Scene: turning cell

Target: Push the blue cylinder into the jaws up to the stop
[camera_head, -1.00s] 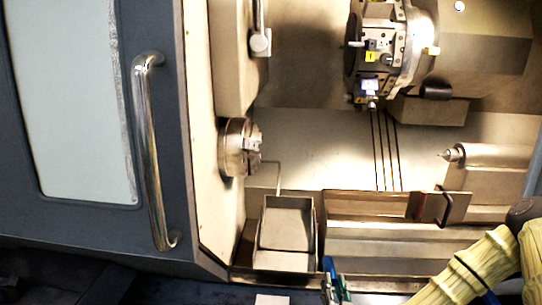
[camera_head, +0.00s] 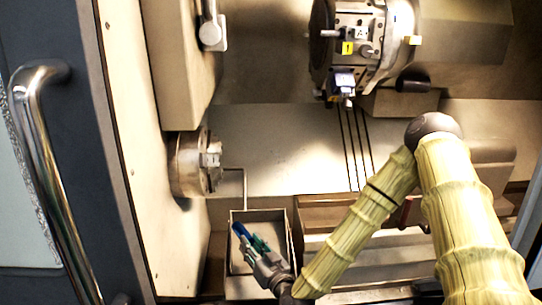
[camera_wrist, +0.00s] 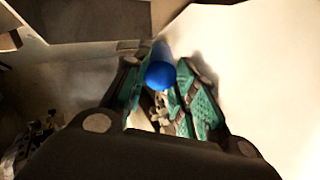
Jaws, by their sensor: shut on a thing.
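The blue cylinder (camera_head: 240,230) is held in my gripper (camera_head: 250,240), in front of the open metal tray in the head view. In the wrist view the blue cylinder (camera_wrist: 160,72) shows its rounded end between the green finger pads of my gripper (camera_wrist: 163,92), which is shut on it. The chuck with its jaws (camera_head: 211,166) is on the left headstock wall, above and to the left of my gripper and apart from the cylinder. The stop inside the jaws is hidden.
The tool turret (camera_head: 352,48) is at the upper right. A thin bent rod (camera_head: 243,185) stands between the chuck and the metal tray (camera_head: 287,228). A door handle (camera_head: 45,170) is at the left.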

